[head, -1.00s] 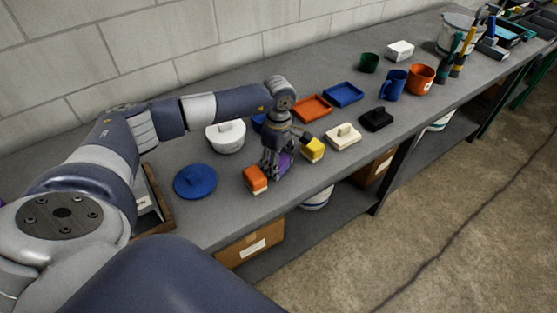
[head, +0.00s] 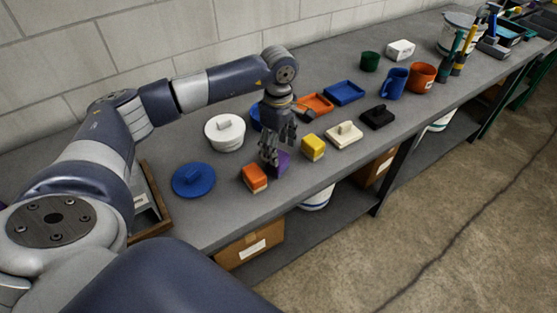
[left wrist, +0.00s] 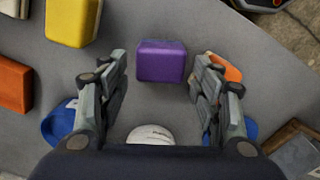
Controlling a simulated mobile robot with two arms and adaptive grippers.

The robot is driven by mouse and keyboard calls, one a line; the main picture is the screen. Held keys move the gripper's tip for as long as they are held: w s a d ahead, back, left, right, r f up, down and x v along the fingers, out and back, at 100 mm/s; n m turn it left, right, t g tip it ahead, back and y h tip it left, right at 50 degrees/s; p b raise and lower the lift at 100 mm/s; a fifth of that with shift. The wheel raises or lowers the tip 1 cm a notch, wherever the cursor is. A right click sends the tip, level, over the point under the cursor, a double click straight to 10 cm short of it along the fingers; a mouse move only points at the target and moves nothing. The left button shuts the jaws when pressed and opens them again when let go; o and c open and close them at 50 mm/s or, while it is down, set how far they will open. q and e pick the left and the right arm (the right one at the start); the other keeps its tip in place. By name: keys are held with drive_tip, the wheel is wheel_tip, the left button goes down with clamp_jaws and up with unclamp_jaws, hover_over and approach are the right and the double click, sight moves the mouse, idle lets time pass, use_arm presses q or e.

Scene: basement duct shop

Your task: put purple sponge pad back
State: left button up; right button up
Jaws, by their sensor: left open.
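The purple sponge pad (head: 281,160) sits on the grey bench near its front edge, between an orange-and-tan sponge and a yellow one. In the left wrist view the purple pad (left wrist: 161,61) lies just ahead of the fingertips, centred between them and touching neither. My left gripper (head: 272,152) is open and empty, pointing down above the pad, and hides part of it in the head view. Its two fingers (left wrist: 162,78) stand wide apart in the left wrist view. My right gripper is not in view.
The orange sponge (head: 255,177) and yellow sponge (head: 313,147) flank the pad closely. A blue lid (head: 194,180) and white lidded pot (head: 225,132) are to the left. Orange (head: 317,103) and blue (head: 344,93) trays lie behind. A wooden-edged box (head: 158,213) is at the near left.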

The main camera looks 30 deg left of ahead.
sight(279, 157)
use_arm(q)
wheel_tip(279, 157, up, 6)
drive_tip(key=b, duration=0.1)
drive_tip(key=shift+r, duration=0.2)
